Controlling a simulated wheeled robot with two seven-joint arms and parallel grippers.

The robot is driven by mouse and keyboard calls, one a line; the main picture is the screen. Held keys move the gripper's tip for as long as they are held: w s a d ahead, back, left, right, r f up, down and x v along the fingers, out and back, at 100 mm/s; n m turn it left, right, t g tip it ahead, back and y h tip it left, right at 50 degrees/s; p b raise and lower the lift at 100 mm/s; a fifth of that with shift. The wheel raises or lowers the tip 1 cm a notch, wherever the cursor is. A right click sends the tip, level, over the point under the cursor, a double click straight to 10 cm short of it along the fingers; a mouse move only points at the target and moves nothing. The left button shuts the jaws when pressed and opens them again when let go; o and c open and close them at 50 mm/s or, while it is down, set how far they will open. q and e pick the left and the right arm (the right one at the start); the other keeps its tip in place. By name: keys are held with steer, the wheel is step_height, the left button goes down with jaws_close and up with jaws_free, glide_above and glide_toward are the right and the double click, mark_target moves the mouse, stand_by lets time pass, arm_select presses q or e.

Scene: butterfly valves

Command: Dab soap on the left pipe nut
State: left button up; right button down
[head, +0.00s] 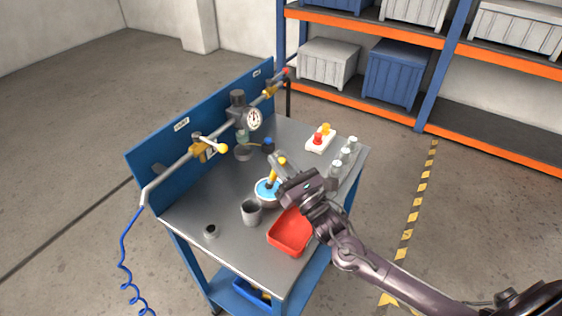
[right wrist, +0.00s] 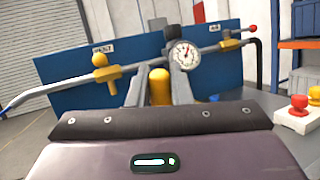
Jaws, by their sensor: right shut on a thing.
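My right gripper (head: 279,168) is shut on a yellow-handled brush (head: 282,160). The brush points down, its lower end at the bowl of blue soap (head: 266,187); whether its tip touches the soap is hard to tell. In the right wrist view the yellow handle (right wrist: 160,87) stands between the two fingers (right wrist: 159,80). The pipe runs along the blue back panel. Its left brass fitting (head: 198,151) has a yellow-knobbed lever and also shows in the right wrist view (right wrist: 100,73); the nut itself is too small to make out clearly. My left gripper is not in view.
A pressure gauge (head: 253,119) sits mid-pipe. A grey cup (head: 251,212) and a red tray (head: 288,236) stand near the bowl. A white button box (head: 320,139) and several small bottles (head: 337,168) are at the right. The table's left part is mostly clear.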

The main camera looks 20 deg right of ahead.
steer(key=shift+f+b, duration=0.3)
steer(key=shift+f, duration=0.15)
stand_by(0.6)
steer(key=shift+r, duration=0.1)
steer(key=shift+r+p, duration=2.9)
steer(key=shift+r, duration=0.55)
